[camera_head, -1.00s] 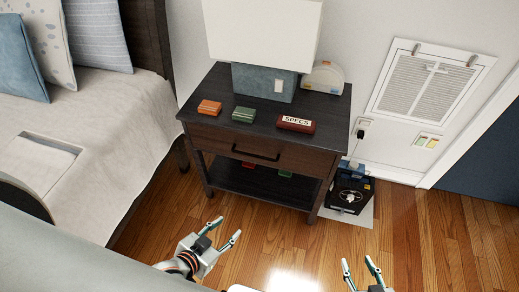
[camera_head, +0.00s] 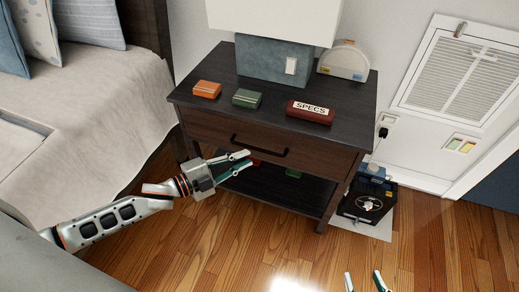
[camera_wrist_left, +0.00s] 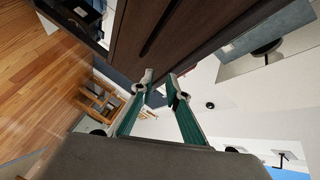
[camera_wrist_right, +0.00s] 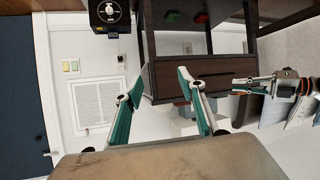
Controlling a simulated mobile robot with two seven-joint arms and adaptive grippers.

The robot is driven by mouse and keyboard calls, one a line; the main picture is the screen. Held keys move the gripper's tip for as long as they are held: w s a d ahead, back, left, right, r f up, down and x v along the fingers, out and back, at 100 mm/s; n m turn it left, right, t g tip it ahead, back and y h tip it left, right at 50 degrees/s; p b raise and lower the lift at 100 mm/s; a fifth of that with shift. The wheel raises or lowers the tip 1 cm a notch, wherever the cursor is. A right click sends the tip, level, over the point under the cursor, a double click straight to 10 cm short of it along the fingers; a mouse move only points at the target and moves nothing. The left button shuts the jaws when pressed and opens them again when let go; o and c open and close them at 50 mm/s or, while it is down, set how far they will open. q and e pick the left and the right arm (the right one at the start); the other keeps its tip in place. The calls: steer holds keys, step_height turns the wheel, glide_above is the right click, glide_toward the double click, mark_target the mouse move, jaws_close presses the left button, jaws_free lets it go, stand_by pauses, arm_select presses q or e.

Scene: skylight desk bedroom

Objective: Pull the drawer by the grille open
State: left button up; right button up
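The dark wood nightstand has one drawer (camera_head: 220,136) with a black bar handle (camera_head: 259,147) on its front; the drawer looks closed. The grille (camera_head: 455,77) is a white louvred wall panel to the right of the nightstand. My left gripper (camera_head: 243,162) is open and empty, just in front of and slightly below the left part of the handle, apparently not around it. In the left wrist view its fingers (camera_wrist_left: 159,80) point at the dark drawer front (camera_wrist_left: 190,25). My right gripper (camera_head: 364,281) is open and empty at the bottom edge, low before the nightstand.
On the nightstand top (camera_head: 200,72) are an orange box (camera_head: 207,89), a green box (camera_head: 247,99), a red SPECS case (camera_head: 310,112) and a lamp (camera_head: 272,60). A black box (camera_head: 367,203) stands right of it. The bed (camera_head: 90,95) is at left; the floor in front is clear.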

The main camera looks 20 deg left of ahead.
mark_target(254, 148)
arm_select(q)
steer(key=w+a+f+m+g+h+b, duration=0.1)
steer(key=w+a+f+m+g+b, duration=0.1)
steer(key=w+a+f+m+b, duration=0.25)
steer(key=shift+m+h, duration=0.3)
steer(key=shift+m, duration=0.25)
steer(key=b+x, duration=0.1)
steer(key=x, duration=0.6)
steer(key=shift+w+a, duration=0.1)
steer(key=shift+w, duration=0.05)
arm_select(e)
steer(key=f, duration=0.1)
steer(key=a, duration=0.1)
steer(key=f, duration=0.1)
steer(key=shift+s+a+f+m+y, duration=0.25)
steer(key=shift+a+f+m+y, duration=0.05)
steer(key=shift+a, duration=0.1)
arm_select(q)
jaws_close()
